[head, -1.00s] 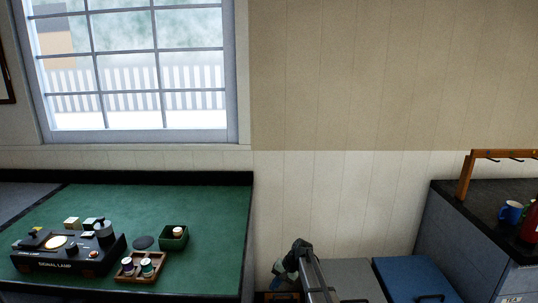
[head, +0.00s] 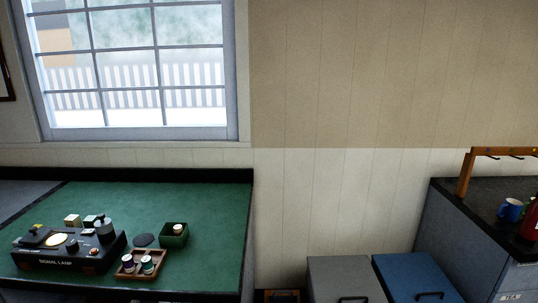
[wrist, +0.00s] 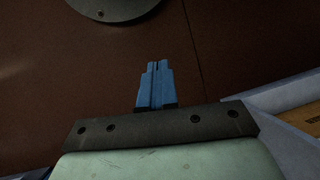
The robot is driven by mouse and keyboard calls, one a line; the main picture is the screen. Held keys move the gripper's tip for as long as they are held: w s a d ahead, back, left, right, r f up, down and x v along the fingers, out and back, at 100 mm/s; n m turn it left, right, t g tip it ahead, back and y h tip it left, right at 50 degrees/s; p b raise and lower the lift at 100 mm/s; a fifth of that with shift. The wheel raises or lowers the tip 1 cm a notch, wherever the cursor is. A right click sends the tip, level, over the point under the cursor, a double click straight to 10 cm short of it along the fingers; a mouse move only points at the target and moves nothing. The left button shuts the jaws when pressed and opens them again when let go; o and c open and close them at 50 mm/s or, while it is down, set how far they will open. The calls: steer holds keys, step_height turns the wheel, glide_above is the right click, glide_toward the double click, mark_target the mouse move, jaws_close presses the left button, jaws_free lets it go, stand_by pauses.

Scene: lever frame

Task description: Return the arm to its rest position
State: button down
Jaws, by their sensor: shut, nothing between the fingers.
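My gripper (wrist: 157,68) shows in the wrist view with its two blue fingers together and nothing between them. Below the fingers is a dark brown surface (wrist: 225,50). The fingers appear apart from any object. My arm and gripper do not show in the head view.
A green-topped table (head: 215,215) at left holds a black signal lamp (head: 70,250), a wooden tray (head: 140,265) with small spools and a green box (head: 174,236). Grey (head: 345,275) and blue (head: 415,275) lidded bins stand right of it. A dark counter (head: 480,205) is at far right.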

steer(key=s+d+g, duration=0.1)
steer(key=s+d, duration=0.1)
steer(key=s, duration=0.6)
steer(key=s+d+n+h, duration=0.1)
steer(key=s, duration=0.8)
steer(key=shift+s+d+g+h, duration=0.2)
steer(key=shift+d+g+h, duration=0.1)
steer(key=shift+d+g, duration=0.1)
